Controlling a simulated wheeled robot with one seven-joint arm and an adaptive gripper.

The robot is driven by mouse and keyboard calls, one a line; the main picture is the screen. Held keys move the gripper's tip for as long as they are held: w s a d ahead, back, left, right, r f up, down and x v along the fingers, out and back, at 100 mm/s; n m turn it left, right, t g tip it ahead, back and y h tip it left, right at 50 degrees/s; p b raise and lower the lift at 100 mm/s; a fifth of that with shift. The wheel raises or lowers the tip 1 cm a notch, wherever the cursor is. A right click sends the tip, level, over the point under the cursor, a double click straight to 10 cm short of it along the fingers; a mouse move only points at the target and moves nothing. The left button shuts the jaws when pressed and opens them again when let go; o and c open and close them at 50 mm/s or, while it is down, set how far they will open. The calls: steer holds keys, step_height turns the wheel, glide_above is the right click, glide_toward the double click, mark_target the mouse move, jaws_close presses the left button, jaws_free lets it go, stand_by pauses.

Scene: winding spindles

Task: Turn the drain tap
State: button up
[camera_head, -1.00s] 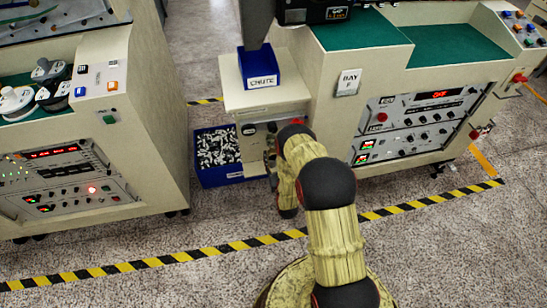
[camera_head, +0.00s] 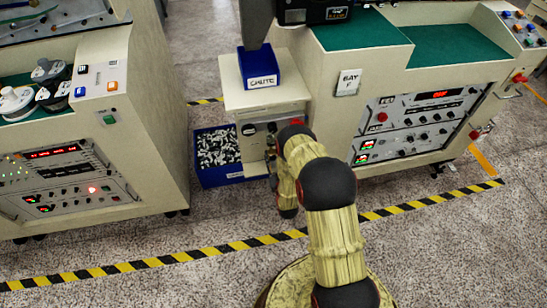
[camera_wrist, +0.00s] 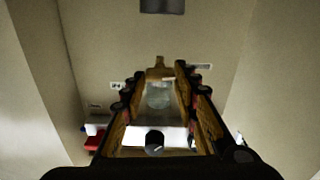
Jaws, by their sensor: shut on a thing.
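My gripper (camera_wrist: 158,82) shows in the wrist view with its two fingers reaching up the picture, close to the cabinet face. It is shut on a small brass-coloured piece, which looks like the drain tap (camera_wrist: 160,69), between the fingertips. A pale, glassy round part shows just below it. How far the tap is turned I cannot tell. In the head view my arm hides the tap and most of the gripper at the front of the cream cabinet (camera_head: 262,100) under the chute.
A black knob (camera_wrist: 155,143) with a white pointer shows between the fingers. A blue bin of small parts (camera_head: 218,150) stands on the floor left of the cabinet. A blue chute box (camera_head: 259,68) sits on top. Striped floor tape (camera_head: 200,253) crosses open floor in front.

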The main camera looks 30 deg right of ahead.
steer(key=n, duration=1.6)
steer(key=shift+a+f+n, duration=0.2)
steer(key=shift+f+n, duration=0.05)
steer(key=shift+n, duration=0.15)
stand_by(0.4)
steer(key=o, duration=1.1)
steer(key=v, duration=1.2)
steer(key=shift+r, duration=0.1)
